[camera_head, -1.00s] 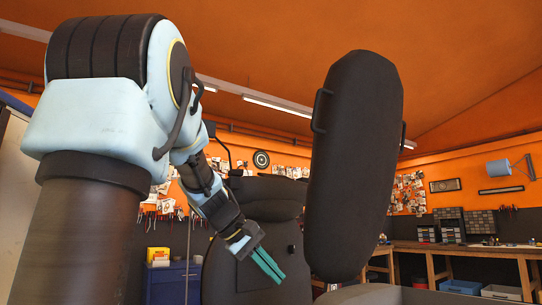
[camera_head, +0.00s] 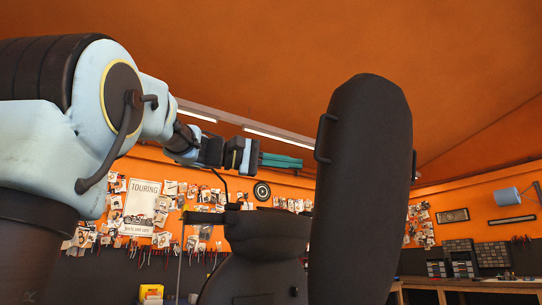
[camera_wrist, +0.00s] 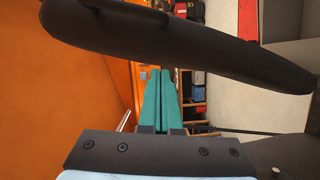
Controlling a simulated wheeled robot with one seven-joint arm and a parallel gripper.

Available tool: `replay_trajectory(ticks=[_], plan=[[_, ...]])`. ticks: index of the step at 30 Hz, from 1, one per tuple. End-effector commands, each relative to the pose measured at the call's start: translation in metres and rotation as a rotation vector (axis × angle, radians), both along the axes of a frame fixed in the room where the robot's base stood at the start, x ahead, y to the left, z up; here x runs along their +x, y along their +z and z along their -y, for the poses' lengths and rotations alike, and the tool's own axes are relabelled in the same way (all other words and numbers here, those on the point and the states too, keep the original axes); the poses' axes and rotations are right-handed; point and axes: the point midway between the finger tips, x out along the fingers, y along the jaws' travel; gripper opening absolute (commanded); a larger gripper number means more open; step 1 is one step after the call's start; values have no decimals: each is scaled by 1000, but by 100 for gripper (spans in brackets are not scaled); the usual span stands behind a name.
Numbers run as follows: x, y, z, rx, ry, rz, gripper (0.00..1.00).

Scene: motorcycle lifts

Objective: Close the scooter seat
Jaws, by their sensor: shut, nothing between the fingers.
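The scooter seat (camera_head: 362,190) is a long dark padded panel standing raised, nearly upright, right of centre in the head view. In the wrist view the seat (camera_wrist: 180,42) spans the upper part of the picture, beyond the fingertips. My gripper (camera_head: 301,163) has teal fingers, shut and empty, pointing right toward the upper left side of the seat. The fingers also show in the wrist view (camera_wrist: 160,72), side by side. I cannot tell whether the tips touch the seat. The dark scooter body (camera_head: 262,255) is left of the seat; its lower part is out of view.
A workbench (camera_head: 465,283) with parts bins stands at the back right. A tool wall with a touring poster (camera_head: 142,203) is at the back left, with a yellow box (camera_head: 151,293) below it.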

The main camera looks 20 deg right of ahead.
Motion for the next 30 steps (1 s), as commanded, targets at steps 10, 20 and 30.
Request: replay_trajectory(ticks=[10, 20, 30], plan=[[-32, -4, 27, 1, 2, 0, 0], [-41, -8, 29, 1, 1, 0, 0], [-40, -11, 33, 4, 1, 17, 0]])
